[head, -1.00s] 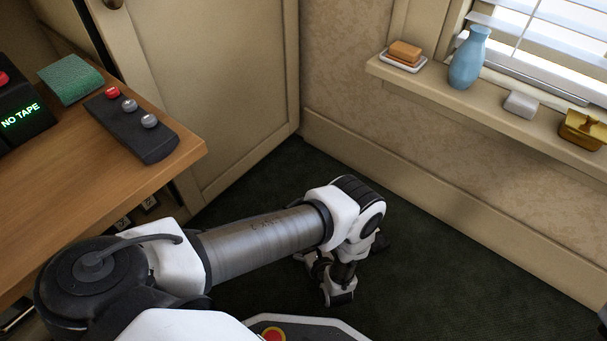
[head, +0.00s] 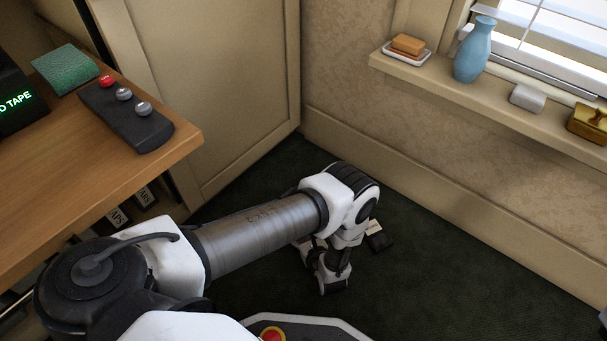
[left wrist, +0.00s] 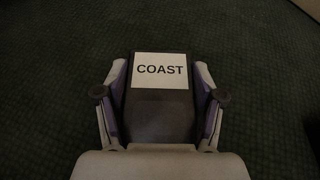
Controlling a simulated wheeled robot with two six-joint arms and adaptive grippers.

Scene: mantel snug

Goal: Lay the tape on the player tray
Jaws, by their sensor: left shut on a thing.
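A dark tape with a white label reading COAST (left wrist: 160,110) lies between the fingers of my left gripper (left wrist: 160,88) in the left wrist view. The gripper is shut on it, above dark green carpet. In the head view a dark piece with a pale label (head: 380,241) shows beside my left wrist; it appears to be this tape. My wrist hides most of the fingers there. The black player (head: 14,100) stands on the wooden top at the left edge, cut off, its green display ending in "O TAPE". Its tray is out of view. My right gripper is not in view.
The wooden top (head: 75,165) also holds a teal box (head: 67,69) and a black panel with knobs (head: 128,120). Labelled spines (head: 118,217) show beneath it. A window ledge (head: 480,105) at right carries a blue vase (head: 474,52) and small objects. The carpet between is clear.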

